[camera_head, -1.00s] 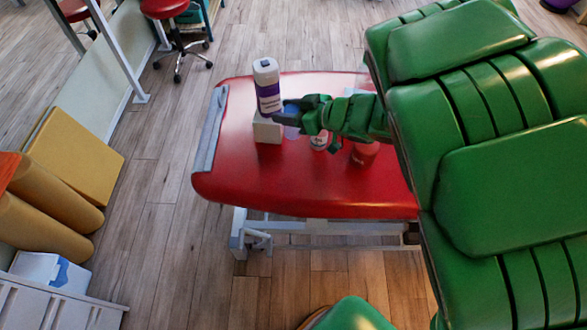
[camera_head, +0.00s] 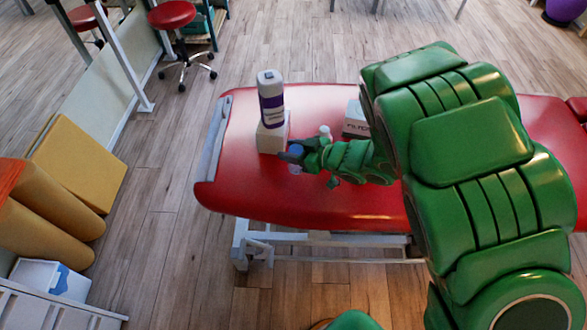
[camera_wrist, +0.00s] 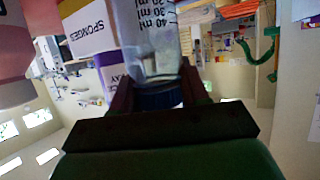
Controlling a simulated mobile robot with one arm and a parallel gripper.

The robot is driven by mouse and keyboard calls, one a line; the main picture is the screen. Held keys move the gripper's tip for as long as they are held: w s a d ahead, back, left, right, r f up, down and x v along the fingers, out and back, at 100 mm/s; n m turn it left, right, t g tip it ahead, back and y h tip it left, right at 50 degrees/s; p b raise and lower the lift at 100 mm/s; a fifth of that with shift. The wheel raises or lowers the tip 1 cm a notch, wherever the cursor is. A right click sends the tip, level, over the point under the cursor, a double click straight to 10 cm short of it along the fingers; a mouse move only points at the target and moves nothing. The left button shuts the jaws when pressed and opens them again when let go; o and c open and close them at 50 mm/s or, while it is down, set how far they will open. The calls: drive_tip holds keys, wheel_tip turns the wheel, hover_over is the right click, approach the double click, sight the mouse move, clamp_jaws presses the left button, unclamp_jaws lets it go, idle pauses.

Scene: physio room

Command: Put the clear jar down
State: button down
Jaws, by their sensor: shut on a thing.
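The clear jar (camera_wrist: 152,45) has black ml marks and a blue lid (camera_wrist: 160,97). In the wrist view my gripper (camera_wrist: 157,88) is shut on it around the lid end. In the head view my gripper (camera_head: 292,158) is over the left part of the red treatment table (camera_head: 245,185), just in front of a white box. The jar shows there as a small bluish shape (camera_head: 295,168) at the fingertips. I cannot tell whether its base touches the table.
The white box (camera_head: 267,142) carries a white and purple bottle (camera_head: 271,100). A small white bottle (camera_head: 325,131) and another printed box (camera_head: 355,120) stand behind my wrist. The table's front left is bare. My arm covers part of its right side.

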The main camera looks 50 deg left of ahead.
drive_tip(key=shift+f, duration=3.35)
drive_tip(key=c, duration=0.6)
unclamp_jaws()
drive_tip(key=shift+f, duration=0.1)
drive_tip(key=shift+o, duration=0.2)
drive_tip(key=shift+w+d+r, duration=0.1)
drive_tip(key=shift+r, duration=0.1)
drive_tip(key=v, duration=1.1)
drive_tip(key=shift+d, duration=0.35)
drive_tip(key=shift+r, duration=0.1)
